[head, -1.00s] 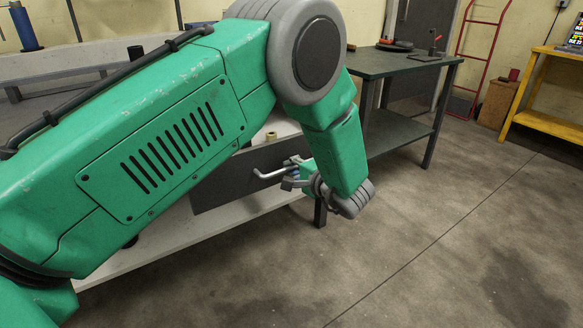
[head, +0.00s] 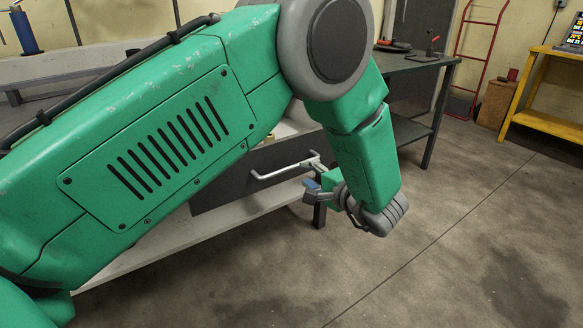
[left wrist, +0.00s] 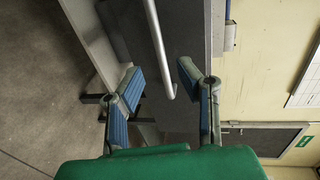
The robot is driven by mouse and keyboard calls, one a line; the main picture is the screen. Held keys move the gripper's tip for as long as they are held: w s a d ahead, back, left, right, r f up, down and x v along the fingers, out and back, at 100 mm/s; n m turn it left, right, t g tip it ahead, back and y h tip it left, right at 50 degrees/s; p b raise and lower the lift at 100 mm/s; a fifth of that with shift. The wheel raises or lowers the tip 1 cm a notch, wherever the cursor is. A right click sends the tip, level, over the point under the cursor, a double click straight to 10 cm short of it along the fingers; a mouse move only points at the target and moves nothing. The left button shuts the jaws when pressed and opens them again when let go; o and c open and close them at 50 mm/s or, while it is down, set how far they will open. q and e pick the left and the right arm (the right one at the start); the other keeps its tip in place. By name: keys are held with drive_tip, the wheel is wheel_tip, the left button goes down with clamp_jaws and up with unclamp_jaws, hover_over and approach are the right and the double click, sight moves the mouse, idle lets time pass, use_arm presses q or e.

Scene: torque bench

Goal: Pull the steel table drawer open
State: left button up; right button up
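The steel table's drawer has a dark grey front (head: 225,190), partly hidden behind my left arm in the head view. A pale bar handle (head: 285,170) runs along it. My left gripper (head: 312,174) is at the handle's right end, with its fingers spread. In the left wrist view the handle (left wrist: 158,40) comes down from the top, and its bent end lies between the open blue-padded fingers (left wrist: 158,72). The fingers do not appear closed on the bar. I cannot tell whether they touch it. My right gripper is not in view.
A pale lower shelf (head: 150,242) runs below the drawer. A dark green bench (head: 410,68) stands behind my left arm, with a red hand truck (head: 483,50) and a yellow bench (head: 545,122) farther right. The concrete floor (head: 450,230) at right is clear.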

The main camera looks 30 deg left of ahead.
use_arm(q)
drive_tip(key=v, duration=0.4)
drive_tip(key=shift+s+d+r, duration=0.1)
drive_tip(key=shift+s+d, duration=0.15)
drive_tip(key=shift+d, duration=0.1)
drive_tip(key=shift+d, duration=0.35)
